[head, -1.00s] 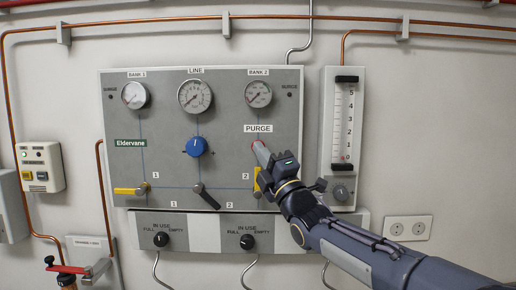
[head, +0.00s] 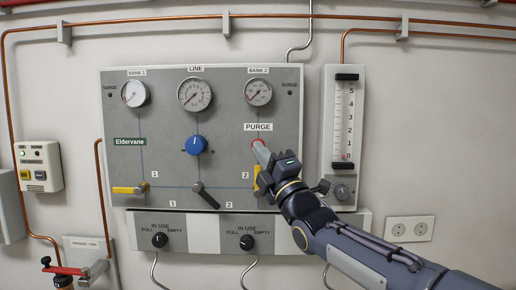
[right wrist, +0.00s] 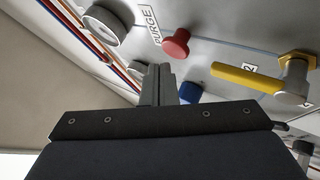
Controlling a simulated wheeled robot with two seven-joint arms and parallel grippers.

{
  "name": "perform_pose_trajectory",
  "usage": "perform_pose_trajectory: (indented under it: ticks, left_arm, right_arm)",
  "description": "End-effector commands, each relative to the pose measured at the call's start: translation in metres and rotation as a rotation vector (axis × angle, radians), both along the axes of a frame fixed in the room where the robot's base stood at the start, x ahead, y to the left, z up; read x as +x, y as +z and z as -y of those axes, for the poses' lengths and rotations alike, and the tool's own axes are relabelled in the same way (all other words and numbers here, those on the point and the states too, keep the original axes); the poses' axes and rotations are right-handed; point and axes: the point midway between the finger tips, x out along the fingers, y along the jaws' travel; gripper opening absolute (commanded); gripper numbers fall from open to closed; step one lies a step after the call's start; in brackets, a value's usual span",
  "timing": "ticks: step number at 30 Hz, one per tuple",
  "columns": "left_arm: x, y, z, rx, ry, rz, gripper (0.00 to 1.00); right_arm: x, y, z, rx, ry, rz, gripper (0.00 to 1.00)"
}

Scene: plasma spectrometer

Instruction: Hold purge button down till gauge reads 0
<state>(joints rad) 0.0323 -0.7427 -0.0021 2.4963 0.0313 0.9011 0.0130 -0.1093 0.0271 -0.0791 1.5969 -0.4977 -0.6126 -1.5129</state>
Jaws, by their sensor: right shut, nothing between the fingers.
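The red purge button (head: 257,142) sits under the PURGE label on the grey panel (head: 165,115). My left gripper is out of view.
A yellow lever (head: 258,182) is close below my right gripper, partly hidden. A blue knob (head: 196,145), black lever (head: 206,194) and second yellow lever (head: 130,190) are to the left. A flowmeter (head: 344,130) stands to the right, near my forearm.

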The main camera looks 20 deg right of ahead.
Motion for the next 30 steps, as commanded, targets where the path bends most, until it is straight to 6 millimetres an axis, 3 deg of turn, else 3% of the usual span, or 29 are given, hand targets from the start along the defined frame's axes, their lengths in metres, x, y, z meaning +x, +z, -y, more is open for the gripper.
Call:
perform_pose_trajectory:
  ticks: [13,30]
  left_arm:
    - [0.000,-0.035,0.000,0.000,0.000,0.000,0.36]
    - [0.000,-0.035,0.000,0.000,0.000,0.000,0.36]
  right_arm:
    - [-0.039,-0.002,-0.018,0.001,0.001,0.003,0.00]
    - [-0.042,-0.001,-0.020,0.001,0.002,0.000,0.00]
